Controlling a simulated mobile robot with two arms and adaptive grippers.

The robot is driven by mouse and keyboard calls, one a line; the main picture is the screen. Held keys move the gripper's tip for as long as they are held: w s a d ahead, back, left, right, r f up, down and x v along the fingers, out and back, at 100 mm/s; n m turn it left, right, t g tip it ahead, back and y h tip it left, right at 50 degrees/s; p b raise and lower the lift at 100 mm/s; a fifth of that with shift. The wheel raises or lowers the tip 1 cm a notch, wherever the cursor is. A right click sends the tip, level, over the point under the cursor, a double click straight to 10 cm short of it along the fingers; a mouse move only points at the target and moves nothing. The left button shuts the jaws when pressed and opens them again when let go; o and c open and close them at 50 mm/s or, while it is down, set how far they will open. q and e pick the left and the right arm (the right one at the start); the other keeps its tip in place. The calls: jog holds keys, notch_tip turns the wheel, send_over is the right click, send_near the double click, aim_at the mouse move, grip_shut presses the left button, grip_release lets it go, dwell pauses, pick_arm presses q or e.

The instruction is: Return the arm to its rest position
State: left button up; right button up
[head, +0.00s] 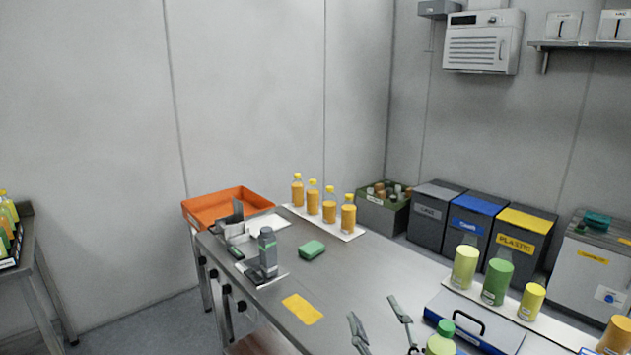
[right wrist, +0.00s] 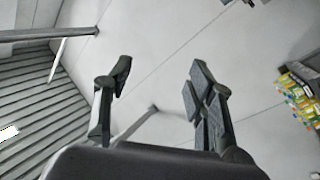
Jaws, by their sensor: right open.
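My right gripper (head: 377,318) is at the bottom of the head view, over the near part of the steel table (head: 365,275). Its two fingers are spread apart with nothing between them. In the right wrist view the gripper (right wrist: 160,78) is also open and empty, with a plain pale surface behind it. Only the end of the right arm shows. My left gripper does not show in either view.
A bottle with a green cap (head: 440,340) and a blue-grey case (head: 475,325) stand close right of the gripper. A grey device (head: 268,252), green sponge (head: 312,249) and orange tray (head: 205,212) are farther back. Bare steel lies around the yellow card (head: 302,309).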

jog(key=s+d+f+m+g+h, duration=0.4)
jog(key=d+f+g+h, duration=0.15)
jog(key=f, duration=0.65)
jog(key=s+d+f+m+g, duration=0.1)
jog(key=s+d+f+g, duration=0.1)
jog(key=s+f+g, duration=0.55)
jog(key=s+d+f+m+g, duration=0.25)
jog(key=s+f, duration=0.65)
jog(key=s, duration=0.6)
notch_tip(320, 180, down, 24)
jog(key=s+f+n+g, duration=0.1)
jog(key=g, duration=0.1)
jog(key=s+d+f, duration=0.3)
jog(key=s+f, duration=1.3)
jog(key=s, duration=0.1)
jog(key=shift+g+y, duration=0.35)
jog(key=shift+g, duration=0.1)
jog(key=shift+s, duration=0.15)
jog(key=shift+c, duration=0.6)
